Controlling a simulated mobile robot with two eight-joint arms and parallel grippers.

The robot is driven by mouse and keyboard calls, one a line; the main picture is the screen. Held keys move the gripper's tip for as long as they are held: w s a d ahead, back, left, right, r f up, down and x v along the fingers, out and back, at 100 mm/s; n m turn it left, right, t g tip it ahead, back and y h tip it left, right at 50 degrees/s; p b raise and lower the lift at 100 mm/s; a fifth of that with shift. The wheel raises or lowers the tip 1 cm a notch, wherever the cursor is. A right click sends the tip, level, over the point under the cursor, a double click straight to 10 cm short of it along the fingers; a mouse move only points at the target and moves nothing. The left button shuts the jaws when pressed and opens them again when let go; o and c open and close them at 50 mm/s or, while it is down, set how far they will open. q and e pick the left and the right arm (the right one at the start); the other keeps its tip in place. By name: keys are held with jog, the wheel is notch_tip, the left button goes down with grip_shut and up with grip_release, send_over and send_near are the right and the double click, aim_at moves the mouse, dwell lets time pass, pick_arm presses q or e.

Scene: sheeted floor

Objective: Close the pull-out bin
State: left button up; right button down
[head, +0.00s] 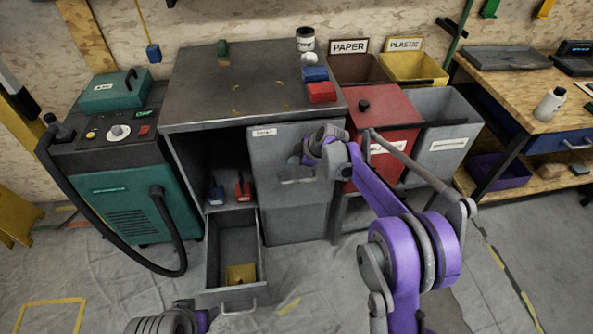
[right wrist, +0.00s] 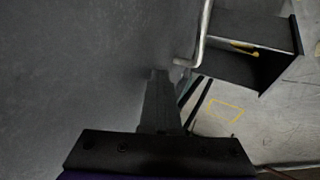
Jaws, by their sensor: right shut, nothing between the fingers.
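The pull-out bin shows in the head view as a tall grey front panel (head: 285,212) with a white label near its top, at the right of the grey cabinet (head: 185,145). I cannot tell how far it stands out. My right gripper (head: 300,162) is in front of its upper part and hides some of it. In the right wrist view the shut, empty fingers (right wrist: 158,76) are close to a broad grey surface (right wrist: 75,70), with a pale bar handle (right wrist: 199,42) beside them. Contact is unclear. My left gripper (head: 165,322) is at the bottom edge, its jaws unclear.
An open drawer (head: 216,298) with a yellow block (head: 240,274) juts out left of the bin. A red bin (head: 392,113) and a grey bin (head: 440,135) stand at the right. A green machine (head: 125,205) with a black hose stands at the left.

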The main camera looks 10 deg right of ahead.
pick_arm(q)
jog(key=shift+w+r, duration=0.15)
jog(key=shift+w, duration=0.1)
pick_arm(e)
jog(key=shift+w+r, duration=0.15)
jog(key=shift+w, duration=1)
pick_arm(q)
jog(key=shift+d, duration=0.1)
pick_arm(e)
jog(key=shift+s+a, duration=0.1)
